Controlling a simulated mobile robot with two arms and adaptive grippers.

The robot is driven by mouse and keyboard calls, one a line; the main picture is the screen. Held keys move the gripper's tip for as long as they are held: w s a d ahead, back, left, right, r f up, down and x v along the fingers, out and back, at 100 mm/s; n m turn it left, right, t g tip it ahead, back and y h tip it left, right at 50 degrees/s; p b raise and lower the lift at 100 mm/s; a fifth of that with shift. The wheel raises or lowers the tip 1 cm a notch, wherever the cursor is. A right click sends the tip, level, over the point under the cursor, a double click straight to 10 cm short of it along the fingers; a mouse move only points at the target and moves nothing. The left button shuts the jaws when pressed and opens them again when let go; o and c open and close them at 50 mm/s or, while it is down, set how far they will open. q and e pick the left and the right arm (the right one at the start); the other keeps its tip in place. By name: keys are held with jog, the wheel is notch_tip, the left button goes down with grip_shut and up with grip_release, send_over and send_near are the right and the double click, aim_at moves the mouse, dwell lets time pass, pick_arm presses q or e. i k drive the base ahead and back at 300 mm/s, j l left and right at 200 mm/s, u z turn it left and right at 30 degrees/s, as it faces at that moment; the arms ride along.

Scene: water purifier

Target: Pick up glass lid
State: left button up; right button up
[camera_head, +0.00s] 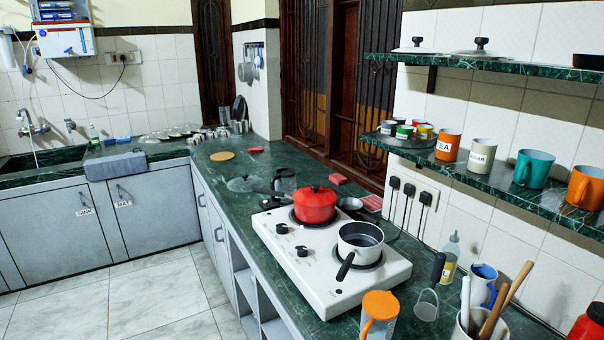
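A see-through glass lid (241,184) with a small knob lies on the green counter, left of the stove's far end. It is small in the picture, and the dark handle of the red pot (315,205) lies close to it on the right. Two more lids with dark knobs, one pale lid (414,49) and one lid farther right (480,53), rest on the upper wall shelf. I cannot tell whether these are glass. Neither of my grippers is in view.
The white stove (340,283) carries the red pot and a saucepan (361,240). Black cookware (285,180) stands just right of the glass lid. An orange-topped jar (379,312) and a utensil pot (468,327) stand in front. Mugs line the lower shelf (480,182). The floor at left is clear.

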aim_at(244, 183)
jog(key=i+j+z, duration=0.6)
jog(key=z, duration=0.2)
jog(key=i+j, duration=0.15)
jog(key=j, duration=0.2)
jog(key=i+j+z, duration=0.1)
jog(key=j, duration=0.25)
jog(key=i+j, duration=0.25)
jog(key=i+j+z, duration=0.1)
jog(key=j, duration=0.35)
jog(key=i+j, duration=0.15)
jog(key=j, duration=0.2)
jog(key=i+j+z, duration=0.1)
jog(key=j, duration=0.25)
jog(key=i+j, duration=0.2)
jog(key=j, duration=0.2)
jog(key=i+j+z, duration=0.15)
jog(key=j, duration=0.2)
